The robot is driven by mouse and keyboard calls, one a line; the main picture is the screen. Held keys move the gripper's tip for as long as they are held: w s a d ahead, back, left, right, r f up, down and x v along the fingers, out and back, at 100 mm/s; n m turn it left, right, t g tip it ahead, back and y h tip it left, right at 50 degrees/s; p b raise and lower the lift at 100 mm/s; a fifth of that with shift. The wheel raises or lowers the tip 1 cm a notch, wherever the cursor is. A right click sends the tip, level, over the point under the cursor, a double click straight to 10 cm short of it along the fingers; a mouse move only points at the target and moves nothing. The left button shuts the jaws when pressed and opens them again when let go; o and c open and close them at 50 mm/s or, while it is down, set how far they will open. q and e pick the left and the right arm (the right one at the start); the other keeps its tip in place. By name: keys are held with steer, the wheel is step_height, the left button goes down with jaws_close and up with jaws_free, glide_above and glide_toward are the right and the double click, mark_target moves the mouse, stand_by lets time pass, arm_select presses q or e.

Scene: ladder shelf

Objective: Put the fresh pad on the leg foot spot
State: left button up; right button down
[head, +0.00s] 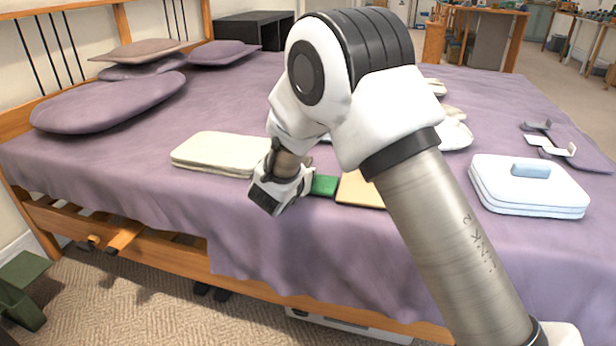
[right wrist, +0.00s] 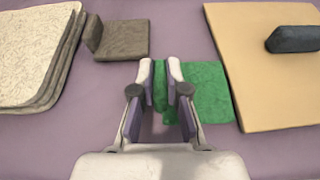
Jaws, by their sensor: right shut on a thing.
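A flat green pad (head: 325,185) lies on the purple bedspread near the bed's front edge; it also shows in the right wrist view (right wrist: 208,92). My right gripper (head: 283,190) is over its left part. In the right wrist view the gripper's fingers (right wrist: 161,75) are shut on an upright green piece of the pad. A grey-brown pad with a raised tab (right wrist: 122,40) lies just beyond the fingers to the left. I cannot tell which place is the leg foot spot. My left gripper is not in view.
A tan board (head: 360,190) with a dark handle (right wrist: 295,39) lies close right of the green pad. A cream layered stack (head: 220,153) lies left. A pale blue-white case (head: 525,190) sits farther right. Purple pillows (head: 110,102) lie back left. My right arm hides the bed's middle.

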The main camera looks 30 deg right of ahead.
step_height(320, 180, up, 4)
steer(key=shift+f+p, duration=0.25)
steer(key=shift+p, duration=0.7)
steer(key=s+r+p, duration=0.1)
steer(key=s, duration=1.5)
steer(key=shift+a+p, duration=0.3)
steer(key=shift+a, duration=0.15)
